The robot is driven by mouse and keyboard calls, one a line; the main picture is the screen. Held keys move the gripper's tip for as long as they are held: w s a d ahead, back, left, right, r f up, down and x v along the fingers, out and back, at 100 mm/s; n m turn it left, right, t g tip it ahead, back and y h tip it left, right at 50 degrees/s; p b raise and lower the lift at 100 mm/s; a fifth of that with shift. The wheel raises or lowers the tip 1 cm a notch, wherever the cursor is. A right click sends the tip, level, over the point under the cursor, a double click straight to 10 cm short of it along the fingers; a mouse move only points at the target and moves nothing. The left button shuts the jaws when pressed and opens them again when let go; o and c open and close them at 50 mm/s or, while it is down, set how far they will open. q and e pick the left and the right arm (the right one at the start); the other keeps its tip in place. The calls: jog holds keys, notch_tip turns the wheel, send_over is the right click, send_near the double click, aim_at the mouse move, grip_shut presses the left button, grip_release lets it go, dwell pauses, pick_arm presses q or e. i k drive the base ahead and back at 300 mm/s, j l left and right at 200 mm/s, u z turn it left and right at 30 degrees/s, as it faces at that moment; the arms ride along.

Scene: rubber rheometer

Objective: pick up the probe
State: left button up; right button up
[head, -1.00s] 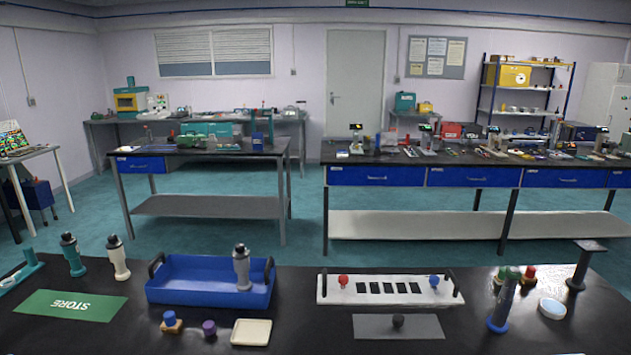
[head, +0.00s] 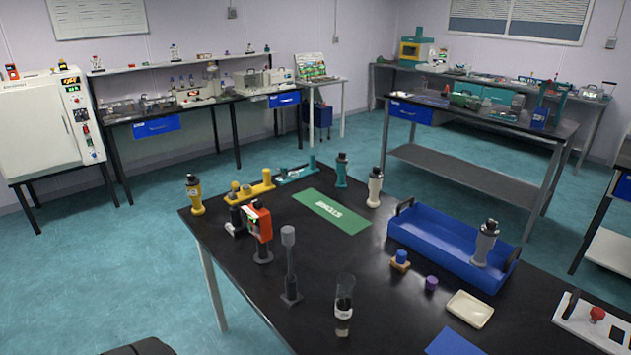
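I cannot tell for certain which thing is the probe. A grey upright rod with a thicker head (head: 289,262) stands on a small dark base near the table's left front. Similar handled cylinders with dark tops stand upright: a yellow one (head: 194,195) at the left corner, a teal one (head: 341,171) and a white one (head: 375,188) behind the green mat, and a grey one (head: 485,244) at the blue tray. Neither of my grippers shows in the head view.
The black table (head: 375,277) carries a green mat (head: 332,211), a blue tray (head: 440,247), a red-orange device (head: 260,222), a clear-topped cylinder (head: 343,305) and a cream dish (head: 470,309). A white oven (head: 45,130) stands far left. Teal floor (head: 110,265) left of the table is clear.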

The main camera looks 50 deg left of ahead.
aim_at(287, 231)
jog(key=u, duration=1.65)
jog(key=z, duration=0.75)
jog(key=i+j+z, duration=0.1)
jog(key=j+z, duration=1.35)
jog(key=k+j+z, duration=0.15)
jog(key=j+z, duration=0.3)
